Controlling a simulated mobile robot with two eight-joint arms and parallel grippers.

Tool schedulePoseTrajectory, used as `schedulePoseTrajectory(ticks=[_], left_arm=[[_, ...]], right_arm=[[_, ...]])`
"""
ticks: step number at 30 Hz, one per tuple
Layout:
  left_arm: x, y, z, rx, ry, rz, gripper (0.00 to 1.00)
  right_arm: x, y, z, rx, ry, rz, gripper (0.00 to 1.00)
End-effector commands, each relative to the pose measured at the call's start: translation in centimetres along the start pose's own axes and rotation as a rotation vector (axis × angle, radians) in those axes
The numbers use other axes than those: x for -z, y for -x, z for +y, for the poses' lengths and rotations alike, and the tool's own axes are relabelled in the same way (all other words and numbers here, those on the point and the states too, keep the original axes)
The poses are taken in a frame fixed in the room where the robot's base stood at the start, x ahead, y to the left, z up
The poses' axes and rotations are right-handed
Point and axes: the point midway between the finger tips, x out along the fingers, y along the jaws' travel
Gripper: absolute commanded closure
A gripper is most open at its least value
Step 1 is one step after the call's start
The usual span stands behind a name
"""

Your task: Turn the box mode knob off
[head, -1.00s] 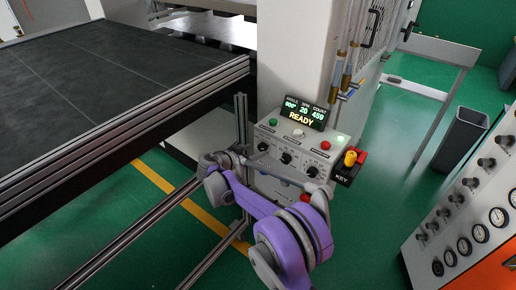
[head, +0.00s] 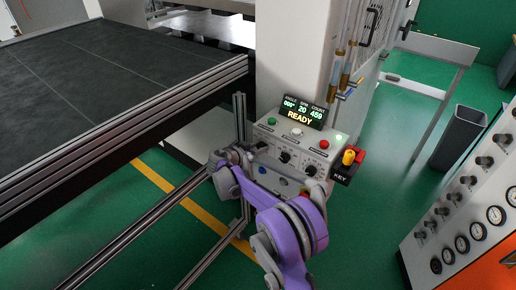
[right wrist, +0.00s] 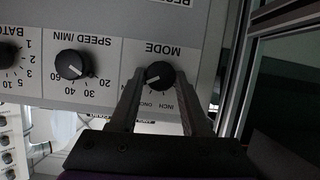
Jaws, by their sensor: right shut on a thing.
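The control box (head: 290,146) stands against the white machine column, its face tilted up. The black mode knob (right wrist: 160,75) shows in the right wrist view under upside-down "MODE" lettering. Its pale pointer line slants to the lower left of that picture. The "INCH" and "ONCE" labels show; other mode labels are hidden or unreadable. My right gripper (right wrist: 164,82) has one finger on each side of the knob and is shut on it. In the head view my right gripper (head: 256,149) covers the left knob of the row. My left gripper is not in view.
The speed knob (right wrist: 72,64) and batch knob (right wrist: 8,54) sit beside the mode knob. The display (head: 303,112) reads "READY". Green, white and red buttons line the box top. The dark table (head: 100,80) lies left.

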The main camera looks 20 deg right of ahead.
Motion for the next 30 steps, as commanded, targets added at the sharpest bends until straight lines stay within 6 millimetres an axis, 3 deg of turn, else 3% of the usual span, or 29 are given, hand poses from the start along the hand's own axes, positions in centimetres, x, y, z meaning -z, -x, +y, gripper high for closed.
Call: schedulePoseTrajectory(ticks=[3, 14, 30], left_arm=[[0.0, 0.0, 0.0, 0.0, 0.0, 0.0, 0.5], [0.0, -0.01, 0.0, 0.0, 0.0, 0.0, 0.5], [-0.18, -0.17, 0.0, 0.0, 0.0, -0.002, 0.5]], right_arm=[[0.0, 0.01, 0.0, 0.0, 0.0, 0.0, 1.0], [-0.03, 0.01, -0.09, -0.019, 0.046, -0.002, 1.0], [-0.19, -0.05, -0.49, -0.183, 0.443, -0.017, 1.0]])
